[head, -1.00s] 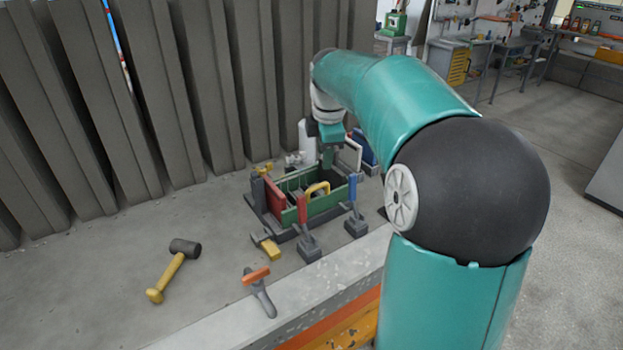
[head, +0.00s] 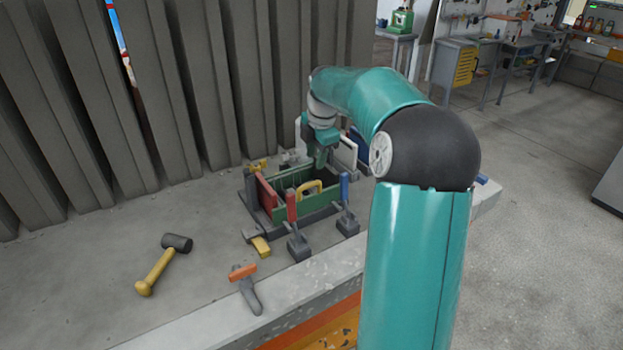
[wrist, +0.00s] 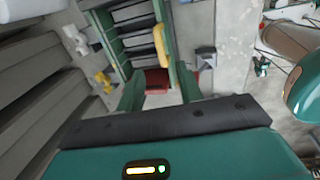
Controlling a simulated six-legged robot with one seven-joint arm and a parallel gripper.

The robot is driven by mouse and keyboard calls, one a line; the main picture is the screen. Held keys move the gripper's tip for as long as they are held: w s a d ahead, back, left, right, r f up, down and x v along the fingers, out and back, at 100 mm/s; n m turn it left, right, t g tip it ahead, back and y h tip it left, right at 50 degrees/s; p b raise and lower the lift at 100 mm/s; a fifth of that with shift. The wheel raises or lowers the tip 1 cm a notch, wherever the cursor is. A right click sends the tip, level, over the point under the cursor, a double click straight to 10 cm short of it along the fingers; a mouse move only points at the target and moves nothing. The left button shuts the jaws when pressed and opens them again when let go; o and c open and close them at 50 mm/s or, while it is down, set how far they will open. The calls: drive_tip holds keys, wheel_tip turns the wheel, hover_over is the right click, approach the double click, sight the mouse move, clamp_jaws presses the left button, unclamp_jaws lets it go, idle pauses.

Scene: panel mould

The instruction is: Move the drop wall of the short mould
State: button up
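The short mould appears to be the green box-like frame (head: 312,206) on the grey bench, with inner dividers and a yellow handle (head: 308,188). A dark red panel (head: 266,195) stands upright at its left end; I take it as the drop wall. My gripper (head: 321,162) points down above or behind the mould's right part. In the wrist view my gripper (wrist: 158,92) has its two green fingers apart. The red panel (wrist: 157,78) shows between them, beyond the tips; I cannot tell any contact. The mould (wrist: 112,40) extends upward there.
Clamps with a red handle (head: 291,205) and a blue handle (head: 344,186) stand before the mould. A mallet (head: 160,267) and an orange-handled tool (head: 246,284) lie on the bench. Upright grey slabs (head: 180,90) line the back. The bench left of the mould is open.

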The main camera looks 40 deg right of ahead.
sight(312, 183)
drive_tip(key=f, duration=0.3)
drive_tip(key=w+f, duration=0.1)
drive_tip(key=f, duration=0.5)
drive_tip(key=shift+w+f, duration=0.15)
drive_tip(key=shift+w, duration=0.25)
drive_tip(key=shift+d, duration=0.1)
clamp_jaws()
